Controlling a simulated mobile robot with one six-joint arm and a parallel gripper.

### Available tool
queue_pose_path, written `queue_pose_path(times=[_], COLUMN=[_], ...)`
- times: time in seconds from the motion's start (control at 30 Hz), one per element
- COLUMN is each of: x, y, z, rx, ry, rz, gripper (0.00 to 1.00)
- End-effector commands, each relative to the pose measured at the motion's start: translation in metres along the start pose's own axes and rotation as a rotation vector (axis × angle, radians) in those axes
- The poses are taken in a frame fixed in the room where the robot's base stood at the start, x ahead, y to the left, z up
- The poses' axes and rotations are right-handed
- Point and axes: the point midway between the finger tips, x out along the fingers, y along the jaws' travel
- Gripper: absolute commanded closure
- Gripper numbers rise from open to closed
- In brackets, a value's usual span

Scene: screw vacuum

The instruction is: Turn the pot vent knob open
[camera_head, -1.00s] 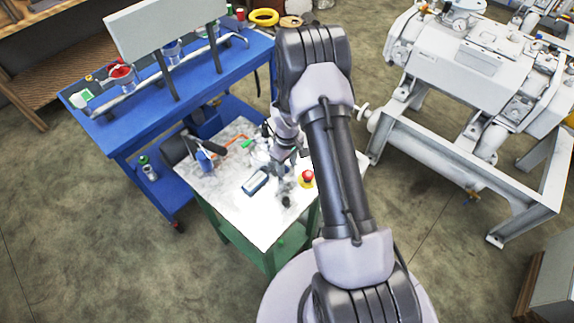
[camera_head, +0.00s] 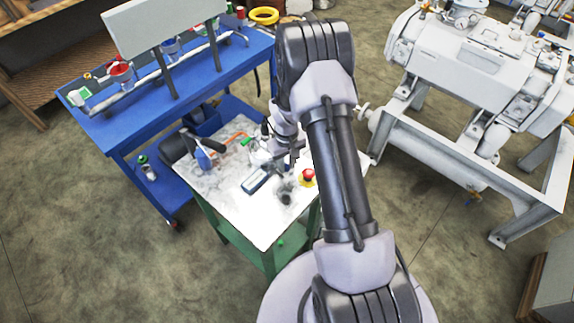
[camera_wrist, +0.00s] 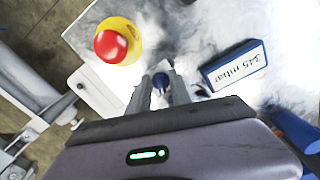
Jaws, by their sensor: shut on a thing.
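My gripper (camera_wrist: 161,90) points down at the white tabletop in the wrist view. Its two fingers are shut around a small dark blue knob (camera_wrist: 161,80), whose top shows between the fingertips. This appears to be the pot vent knob; the fingers hide its sides, so I cannot tell how far it is turned. In the head view my gripper (camera_head: 287,160) is over the white-topped table, and the knob there is hidden or too small to tell. The pot itself is not clearly made out.
A red button on a yellow base (camera_wrist: 117,43) stands close at left in the wrist view. A blue gauge (camera_wrist: 235,68) reading "345 mbar" lies at right. The green-legged table (camera_head: 262,228) stands by a blue bench (camera_head: 130,130). A large white machine (camera_head: 470,60) is at right.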

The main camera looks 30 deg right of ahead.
Motion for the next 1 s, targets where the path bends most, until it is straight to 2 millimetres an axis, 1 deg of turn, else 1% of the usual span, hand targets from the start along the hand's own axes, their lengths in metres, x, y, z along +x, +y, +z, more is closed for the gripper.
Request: queue_pose_path(times=[0.2,0.43,0.7,1.0], x=[0.001,0.0001,-0.0005,-0.0008], y=[-0.0007,-0.0013,-0.0017,-0.0017], z=[-0.0008,-0.0011,-0.001,-0.0011], rx=[0.145,0.253,0.305,0.31], ry=[0.002,0.002,0.002,0.002], rz=[0.001,0.001,0.0,0.0], gripper=[1.0,1.0,1.0,1.0])
